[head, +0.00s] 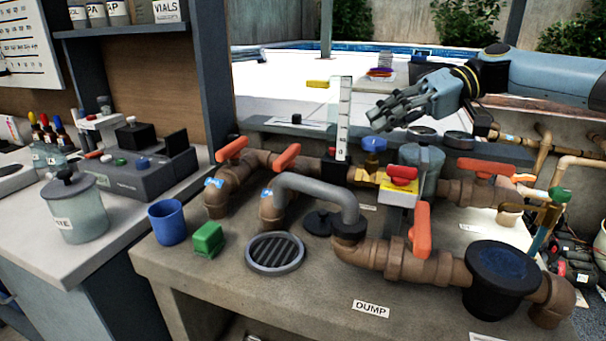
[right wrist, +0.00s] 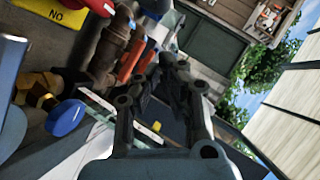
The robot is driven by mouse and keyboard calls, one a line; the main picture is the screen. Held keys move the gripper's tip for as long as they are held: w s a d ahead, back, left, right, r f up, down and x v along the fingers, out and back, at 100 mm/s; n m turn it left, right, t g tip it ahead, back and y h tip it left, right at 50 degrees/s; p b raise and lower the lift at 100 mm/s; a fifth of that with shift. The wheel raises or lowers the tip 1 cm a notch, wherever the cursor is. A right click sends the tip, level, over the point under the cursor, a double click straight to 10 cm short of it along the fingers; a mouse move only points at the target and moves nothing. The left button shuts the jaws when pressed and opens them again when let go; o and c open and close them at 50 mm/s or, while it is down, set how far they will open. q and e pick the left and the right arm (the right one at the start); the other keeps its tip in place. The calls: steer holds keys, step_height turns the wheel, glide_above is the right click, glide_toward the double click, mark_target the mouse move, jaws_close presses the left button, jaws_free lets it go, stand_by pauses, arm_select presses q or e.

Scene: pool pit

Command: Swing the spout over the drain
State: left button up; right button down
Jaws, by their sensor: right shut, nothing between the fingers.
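The spout is a grey bent pipe (head: 318,187) in the head view. It rises from a dark collar (head: 348,229) and arches to the left, its free end pointing down beside a brown pipe. The drain (head: 275,252) is a round grey grate in the bench top, in front of the spout's free end. The spout's end is behind the drain, not over it. My right gripper (head: 378,118) is shut and empty, raised above the back of the bench. It also shows in the right wrist view (right wrist: 172,75). My left gripper is not in view.
A blue cup (head: 167,222) and a green block (head: 208,238) stand left of the drain. Brown pipes with orange handles (head: 420,230) and a black-lidded strainer (head: 500,272) crowd the right. The bench front near the DUMP label (head: 370,308) is clear.

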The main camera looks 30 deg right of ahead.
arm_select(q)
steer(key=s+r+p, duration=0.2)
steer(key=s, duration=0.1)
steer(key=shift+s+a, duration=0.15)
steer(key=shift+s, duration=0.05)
arm_select(e)
steer(key=w+a+f, duration=0.1)
steer(key=a+f, duration=0.1)
steer(key=a, duration=0.4)
steer(key=w+a+f, duration=0.1)
steer(key=a+f, duration=0.2)
steer(key=a, duration=0.4)
steer(key=shift+a+f, duration=0.15)
steer(key=shift+f, duration=0.15)
steer(key=shift+d, duration=0.2)
